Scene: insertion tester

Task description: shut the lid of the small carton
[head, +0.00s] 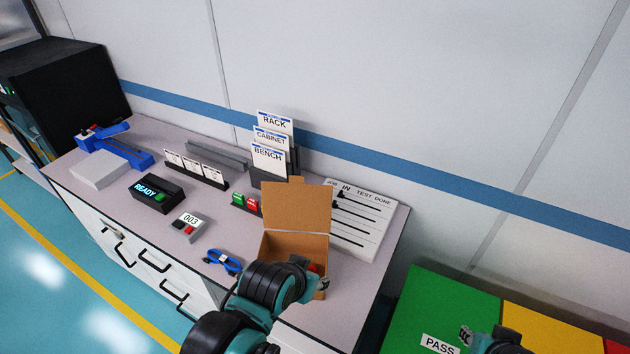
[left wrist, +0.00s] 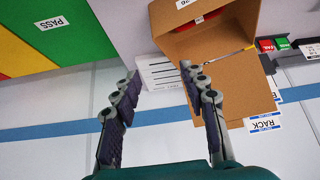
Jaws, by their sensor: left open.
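The small brown carton (head: 282,243) stands open near the right end of the bench. Its lid (head: 297,205) stands up at the back edge. My left gripper (head: 313,274) is at the carton's front right side, and my arm hides much of the carton's front. In the left wrist view, the gripper (left wrist: 158,75) is open with nothing between its fingers. The lid (left wrist: 246,95) and the carton's opening (left wrist: 225,30) are there behind and beside one finger. Something red is partly visible inside the carton. My right gripper (head: 480,340) shows only partly at the bottom right.
A white sliding status board (head: 362,225) stands right behind the carton. Card holders (head: 270,155) are behind the lid. A green PASS area (head: 440,305) is at right.

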